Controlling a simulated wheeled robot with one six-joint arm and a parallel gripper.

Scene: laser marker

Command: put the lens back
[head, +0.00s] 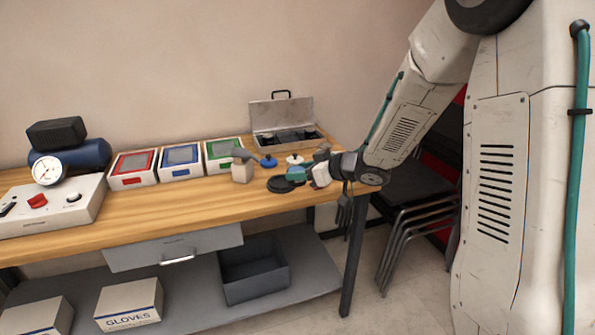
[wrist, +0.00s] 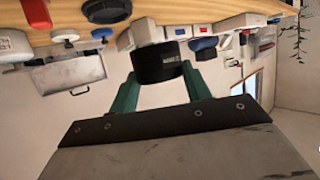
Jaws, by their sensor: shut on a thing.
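In the wrist view, my gripper (wrist: 161,72) has its green fingers shut on a black cylinder with small pale lettering, which I take for the lens (wrist: 158,62). In the head view, my gripper (head: 294,175) is over the right part of the bench, with the dark round lens (head: 280,184) at its left. Whether the lens touches the bench top cannot be told. An open grey case (head: 282,115) with a dark, divided inside stands behind, its lid up; it also shows in the wrist view (wrist: 70,73).
A blue-topped piece (head: 268,161) and a white one (head: 294,159) lie between gripper and case. A beige block (head: 242,172) stands left of the gripper. Boxes framed red (head: 133,169), blue and green line the back.

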